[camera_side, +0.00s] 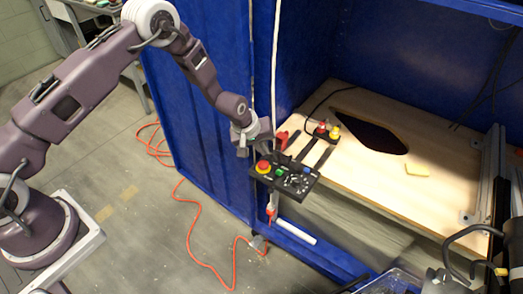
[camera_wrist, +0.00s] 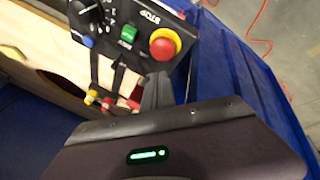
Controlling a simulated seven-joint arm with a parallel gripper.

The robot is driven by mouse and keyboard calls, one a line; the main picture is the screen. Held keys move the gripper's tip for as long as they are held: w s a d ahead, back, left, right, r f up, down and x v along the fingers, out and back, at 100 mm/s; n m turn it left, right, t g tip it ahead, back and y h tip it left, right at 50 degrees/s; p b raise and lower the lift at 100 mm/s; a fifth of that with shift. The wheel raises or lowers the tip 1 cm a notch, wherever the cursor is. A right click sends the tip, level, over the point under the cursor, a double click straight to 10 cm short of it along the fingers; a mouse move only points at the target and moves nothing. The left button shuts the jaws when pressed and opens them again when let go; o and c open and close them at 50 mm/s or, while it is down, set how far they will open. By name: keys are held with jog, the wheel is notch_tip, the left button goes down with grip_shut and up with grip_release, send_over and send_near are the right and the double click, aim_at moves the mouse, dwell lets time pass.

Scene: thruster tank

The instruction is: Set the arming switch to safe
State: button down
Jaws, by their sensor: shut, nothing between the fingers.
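A black control panel (camera_side: 278,187) stands out in front of the wooden bench top. It carries a red stop button on a yellow collar (camera_side: 263,167), a green button (camera_side: 279,172), a dial with white markings (camera_side: 298,183) and a blue button (camera_side: 308,171).
A small box with red and yellow buttons (camera_side: 326,131) sits on the wooden bench top (camera_side: 370,180), near an oval dark opening (camera_side: 370,122). Blue cabinet walls (camera_side: 205,100) stand close behind my gripper. An orange cable (camera_side: 190,204) lies on the floor.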

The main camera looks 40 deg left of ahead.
jog(key=shift+w+r+g, duration=0.15)
jog(key=shift+w+g, duration=0.2)
jog(key=shift+g, duration=0.25)
jog(key=shift+w+r, duration=0.15)
jog(key=shift+w, duration=0.6)
jog(key=shift+r, duration=0.2)
jog(key=shift+r, duration=0.65)
jog(key=v, duration=0.7)
jog(key=shift+r, duration=0.15)
